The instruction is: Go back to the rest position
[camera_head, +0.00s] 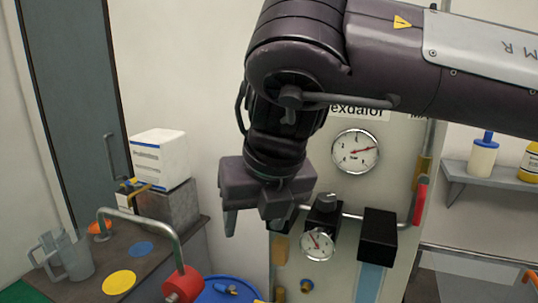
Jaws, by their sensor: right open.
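My right gripper (251,215) hangs from my dark arm, which reaches in from the upper right. It points down, and its fingers are apart with nothing seen between them. It is in front of the pale wall, at the left edge of a panel (345,255) with gauges. My arm hides part of the panel's lettering. My left gripper is not in view.
The panel carries an upper gauge (355,151), a lower gauge (317,244), a black block (378,237) and a red-handled lever (419,201). A bench at left holds a white box (159,158), a clear jug (72,258) and a yellow disc (119,282). Shelf (490,177) at right.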

